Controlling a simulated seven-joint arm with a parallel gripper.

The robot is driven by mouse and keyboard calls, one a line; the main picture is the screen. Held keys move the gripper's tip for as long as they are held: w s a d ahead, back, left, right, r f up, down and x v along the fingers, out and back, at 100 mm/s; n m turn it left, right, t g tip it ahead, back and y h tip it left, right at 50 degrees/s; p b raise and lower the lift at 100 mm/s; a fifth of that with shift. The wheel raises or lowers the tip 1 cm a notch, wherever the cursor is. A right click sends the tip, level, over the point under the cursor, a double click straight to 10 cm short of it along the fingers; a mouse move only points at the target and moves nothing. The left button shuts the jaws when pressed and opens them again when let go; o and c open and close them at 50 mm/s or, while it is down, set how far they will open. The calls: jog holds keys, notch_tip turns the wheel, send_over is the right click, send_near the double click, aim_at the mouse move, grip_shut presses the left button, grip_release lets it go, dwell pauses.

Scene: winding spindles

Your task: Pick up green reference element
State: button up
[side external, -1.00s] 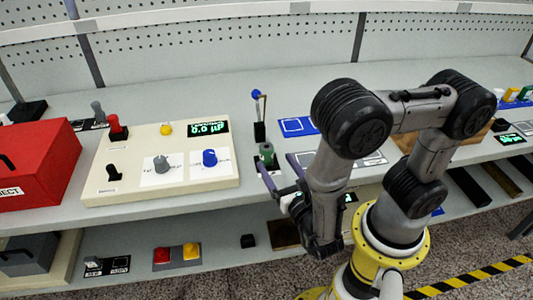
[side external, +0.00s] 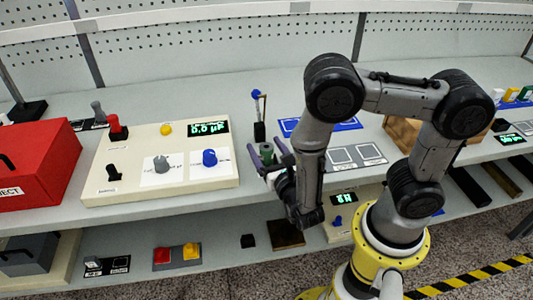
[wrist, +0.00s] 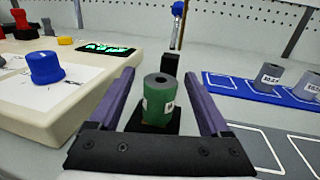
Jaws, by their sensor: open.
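The green reference element (wrist: 159,101) is a green cylinder with a grey top, a hole in it and a white label. It stands upright on a dark base in the wrist view. My gripper (wrist: 165,88) is open, with one purple finger on each side of the cylinder and gaps on both sides. In the side external view my gripper (side external: 267,160) is at the shelf's front edge, and the green element (side external: 267,152) is partly hidden by the fingers.
A cream control panel (side external: 130,190) with a blue knob (side external: 209,158) stands close on the left. A thin post with a blue top (side external: 257,95) rises just behind. A blue tray (wrist: 262,94) with grey cylinders lies to the right.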

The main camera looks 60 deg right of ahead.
jog(key=shift+w, duration=0.1)
grip_shut()
dwell(0.4)
